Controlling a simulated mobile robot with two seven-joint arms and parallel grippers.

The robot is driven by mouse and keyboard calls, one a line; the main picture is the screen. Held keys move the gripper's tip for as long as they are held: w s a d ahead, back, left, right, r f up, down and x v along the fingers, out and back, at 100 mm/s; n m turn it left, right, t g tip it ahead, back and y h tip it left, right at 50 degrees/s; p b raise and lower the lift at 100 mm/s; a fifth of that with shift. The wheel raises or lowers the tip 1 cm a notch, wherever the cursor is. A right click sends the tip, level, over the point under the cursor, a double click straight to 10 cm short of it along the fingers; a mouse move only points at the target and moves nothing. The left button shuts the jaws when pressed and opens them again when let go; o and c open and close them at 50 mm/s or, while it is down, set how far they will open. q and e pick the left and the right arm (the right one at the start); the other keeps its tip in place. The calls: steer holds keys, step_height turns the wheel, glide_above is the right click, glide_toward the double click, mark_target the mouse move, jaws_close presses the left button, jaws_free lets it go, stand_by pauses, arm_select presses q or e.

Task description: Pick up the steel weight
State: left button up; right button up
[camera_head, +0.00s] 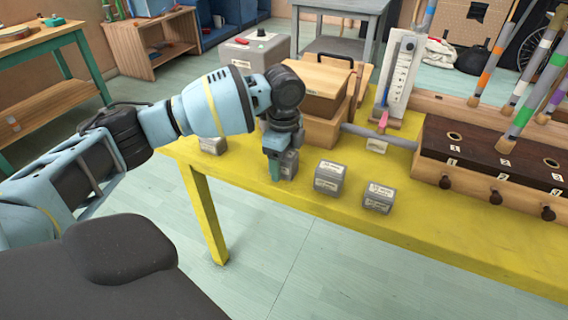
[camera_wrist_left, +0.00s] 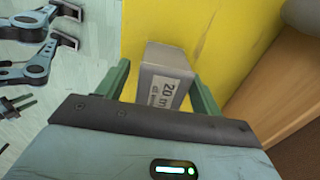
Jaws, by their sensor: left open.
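Several small grey block weights with white labels stand in a row along the near edge of the yellow table (camera_head: 430,228). One weight (camera_head: 290,164) is at my left gripper (camera_head: 277,168), which points down at it. In the left wrist view this weight (camera_wrist_left: 167,72) stands between the two green fingers of my left gripper (camera_wrist_left: 160,88); its label reads "20" and more text I cannot fully read. The fingers are open, and I cannot tell whether they touch its sides. In the head view my gripper partly hides it. My right gripper is not in view.
Other weights stand at left (camera_head: 212,144) and at right (camera_head: 329,178), (camera_head: 378,198). Behind the gripper are a wooden box (camera_head: 318,88) and a grey bar (camera_head: 375,136). A dark-topped wooden box with knobs (camera_head: 490,160) fills the table's right side.

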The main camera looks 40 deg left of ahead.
arm_select(q)
steer(key=shift+f, duration=0.1)
jaws_close()
stand_by(0.4)
steer(key=shift+r, duration=0.6)
step_height(320, 180, up, 3)
steer(key=shift+w+f+p, duration=0.1)
steer(key=shift+p, duration=0.3)
steer(key=s+r+p, duration=0.1)
steer(key=s, duration=1.5)
steer(key=shift+d+p, duration=0.3)
steer(key=shift+d, duration=0.05)
